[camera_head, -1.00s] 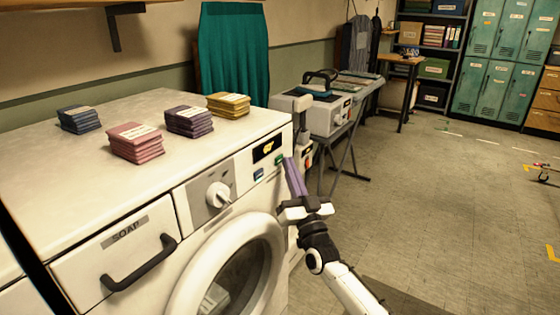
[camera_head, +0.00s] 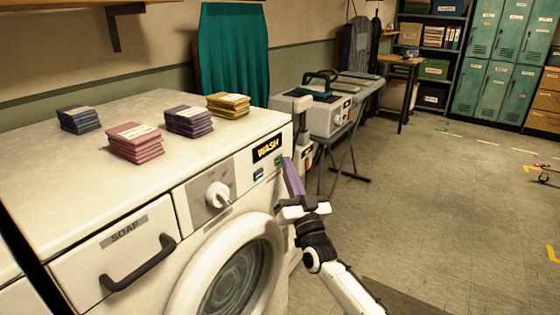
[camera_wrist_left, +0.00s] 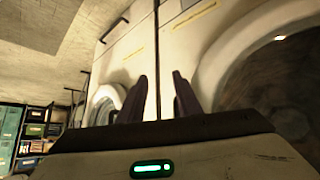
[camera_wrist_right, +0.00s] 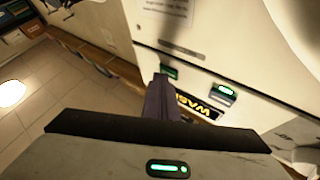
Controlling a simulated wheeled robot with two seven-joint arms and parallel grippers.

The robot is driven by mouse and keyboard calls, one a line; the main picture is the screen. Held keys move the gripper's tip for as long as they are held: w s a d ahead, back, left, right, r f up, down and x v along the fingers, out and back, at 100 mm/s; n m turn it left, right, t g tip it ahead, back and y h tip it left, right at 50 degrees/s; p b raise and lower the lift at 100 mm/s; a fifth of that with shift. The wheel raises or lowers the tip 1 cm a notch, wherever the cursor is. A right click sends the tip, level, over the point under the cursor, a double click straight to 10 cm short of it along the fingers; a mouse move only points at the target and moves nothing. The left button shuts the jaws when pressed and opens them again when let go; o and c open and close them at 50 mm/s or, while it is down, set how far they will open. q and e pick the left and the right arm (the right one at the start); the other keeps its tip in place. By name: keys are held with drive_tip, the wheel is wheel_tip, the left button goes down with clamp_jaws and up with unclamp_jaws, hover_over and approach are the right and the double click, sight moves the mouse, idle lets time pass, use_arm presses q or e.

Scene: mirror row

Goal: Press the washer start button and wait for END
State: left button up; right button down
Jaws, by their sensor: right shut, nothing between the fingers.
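The white washer (camera_head: 160,210) stands at the left with its round door (camera_head: 232,280) closed. Its display (camera_head: 267,148) reads WASH in yellow; it also shows in the right wrist view (camera_wrist_right: 201,107). A green button (camera_head: 280,160) and a blue-lit one (camera_head: 258,174) sit below the display. My right gripper (camera_head: 288,162) is shut and empty, its tips at the panel beside the green button. In the right wrist view the tips (camera_wrist_right: 160,80) overlap the green button's edge; I cannot tell whether they touch. My left gripper (camera_wrist_left: 160,85) shows only in its wrist view, fingers apart, empty.
Several folded cloth stacks, such as a pink one (camera_head: 135,144) and a yellow one (camera_head: 228,105), lie on the washer top. A grey machine (camera_head: 325,115) stands on a folding table behind. The floor (camera_head: 450,210) at the right is mostly clear.

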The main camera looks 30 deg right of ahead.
drive_tip(key=shift+s, duration=0.1)
drive_tip(key=shift+s+d+p, duration=0.3)
drive_tip(key=shift+s+p, duration=0.1)
drive_tip(key=shift+s, duration=0.2)
drive_tip(key=s, duration=0.1)
drive_tip(key=s+d+p, duration=0.1)
drive_tip(key=s, duration=0.1)
drive_tip(key=s+d+p, duration=0.1)
drive_tip(key=shift+s, duration=0.3)
idle(0.7)
